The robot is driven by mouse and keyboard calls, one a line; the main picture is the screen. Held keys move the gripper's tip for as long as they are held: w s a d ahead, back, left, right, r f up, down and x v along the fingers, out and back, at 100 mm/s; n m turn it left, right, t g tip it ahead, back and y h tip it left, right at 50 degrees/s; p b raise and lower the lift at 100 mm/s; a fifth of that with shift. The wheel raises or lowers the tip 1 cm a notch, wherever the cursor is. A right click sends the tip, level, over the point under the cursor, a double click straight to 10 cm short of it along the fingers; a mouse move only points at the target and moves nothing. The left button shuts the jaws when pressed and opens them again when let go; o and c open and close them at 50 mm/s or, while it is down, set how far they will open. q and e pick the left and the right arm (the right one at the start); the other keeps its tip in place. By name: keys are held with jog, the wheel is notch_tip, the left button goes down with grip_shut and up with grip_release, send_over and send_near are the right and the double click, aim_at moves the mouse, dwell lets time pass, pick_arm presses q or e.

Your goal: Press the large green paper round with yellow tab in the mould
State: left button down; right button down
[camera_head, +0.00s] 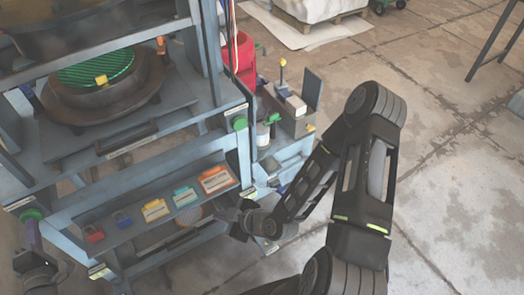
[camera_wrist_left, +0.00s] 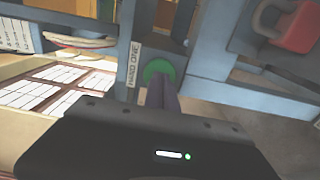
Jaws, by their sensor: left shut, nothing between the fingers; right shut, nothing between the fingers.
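The large green paper round (camera_head: 97,66) with its yellow tab (camera_head: 101,80) lies in the dark round mould (camera_head: 88,105) on the press bed, under the upper platen (camera_head: 70,25). A green button (camera_head: 31,215) is at the press's front left; it also shows in the left wrist view (camera_wrist_left: 159,70) beside a "HAND ONE" label. My left gripper (camera_head: 31,232) is shut and empty. Its fingertips (camera_wrist_left: 162,88) overlap the button's lower edge; I cannot tell if they touch. A second green button (camera_head: 240,123) is at the front right. My right gripper (camera_head: 240,220) is shut and empty, below that button.
A lower shelf holds red and blue padlocks (camera_head: 93,233) and yellow, teal and orange boxes (camera_head: 215,179). A side stand (camera_head: 290,120) with a bottle is right of the press, near my right arm. Open concrete floor (camera_head: 450,150) lies further right.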

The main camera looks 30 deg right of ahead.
jog(key=w+d+r+n+t+h, duration=0.2)
jog(key=w+d+r+n+t, duration=0.3)
jog(key=d+r, duration=0.45)
jog(key=n+t+h, duration=0.3)
jog(key=n+t, duration=0.1)
send_near(241, 125)
jog(key=s, duration=0.2)
jog(key=shift+s+r, duration=0.2)
jog(key=shift+w, duration=0.1)
jog(key=shift+w, duration=3.15)
jog(key=shift+w, duration=1.45)
jog(key=shift+s, duration=0.15)
